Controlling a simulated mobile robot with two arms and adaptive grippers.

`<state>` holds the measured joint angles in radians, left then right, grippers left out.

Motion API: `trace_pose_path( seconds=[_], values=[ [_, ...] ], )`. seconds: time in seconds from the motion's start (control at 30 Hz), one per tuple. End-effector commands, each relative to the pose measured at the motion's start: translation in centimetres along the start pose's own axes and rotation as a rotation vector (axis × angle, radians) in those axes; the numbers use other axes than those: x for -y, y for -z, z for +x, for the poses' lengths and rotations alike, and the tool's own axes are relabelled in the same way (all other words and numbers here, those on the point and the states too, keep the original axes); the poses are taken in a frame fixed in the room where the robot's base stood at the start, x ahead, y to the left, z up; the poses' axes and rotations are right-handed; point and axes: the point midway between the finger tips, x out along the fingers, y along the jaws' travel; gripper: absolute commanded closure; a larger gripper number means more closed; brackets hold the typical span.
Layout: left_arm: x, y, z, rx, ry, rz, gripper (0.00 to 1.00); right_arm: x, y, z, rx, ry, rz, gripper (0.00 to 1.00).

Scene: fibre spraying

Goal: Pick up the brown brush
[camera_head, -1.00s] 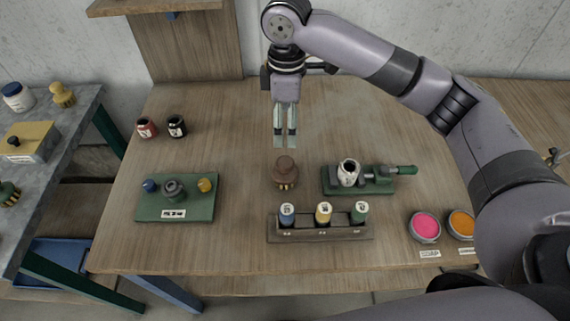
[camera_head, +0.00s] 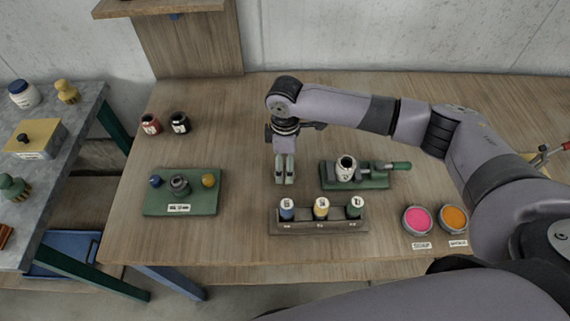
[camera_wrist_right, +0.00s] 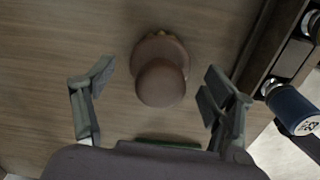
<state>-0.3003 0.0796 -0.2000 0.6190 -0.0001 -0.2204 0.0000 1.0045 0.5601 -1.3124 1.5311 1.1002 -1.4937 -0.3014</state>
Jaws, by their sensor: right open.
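The brown brush (camera_wrist_right: 160,80) stands upright on the wooden table in the right wrist view, its round knob toward the camera and a little of its tan bristles showing at the far edge. My right gripper (camera_wrist_right: 155,88) is open, with one finger to each side of the brush and apart from it. In the head view my right gripper (camera_head: 285,180) points down at the table and hides the brush. My left gripper is not in view.
Close by, a rack (camera_head: 318,228) holds blue, yellow and green spools. A green fixture (camera_head: 372,182) with a white jar is to the right. A green board (camera_head: 205,203) lies left. Pink (camera_head: 418,220) and orange (camera_head: 454,219) tins stand at the right front.

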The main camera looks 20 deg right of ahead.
Motion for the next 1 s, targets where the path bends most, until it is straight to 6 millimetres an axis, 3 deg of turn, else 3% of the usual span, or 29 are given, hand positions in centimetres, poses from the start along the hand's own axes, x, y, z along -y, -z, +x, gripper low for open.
trace_pose_path(
  seconds=[0.2, 0.43, 1.0],
  values=[
    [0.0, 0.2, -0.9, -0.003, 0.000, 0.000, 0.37, 0.1, 0.1, 2.2, 0.000, 0.001, 0.000, 0.23],
    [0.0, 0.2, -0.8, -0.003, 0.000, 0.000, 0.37, 0.1, 0.1, 2.4, -0.001, 0.000, -0.001, 0.23],
    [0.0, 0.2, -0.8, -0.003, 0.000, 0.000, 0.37, 0.0, 0.1, 2.4, -0.001, 0.000, -0.001, 0.60]
  ],
)
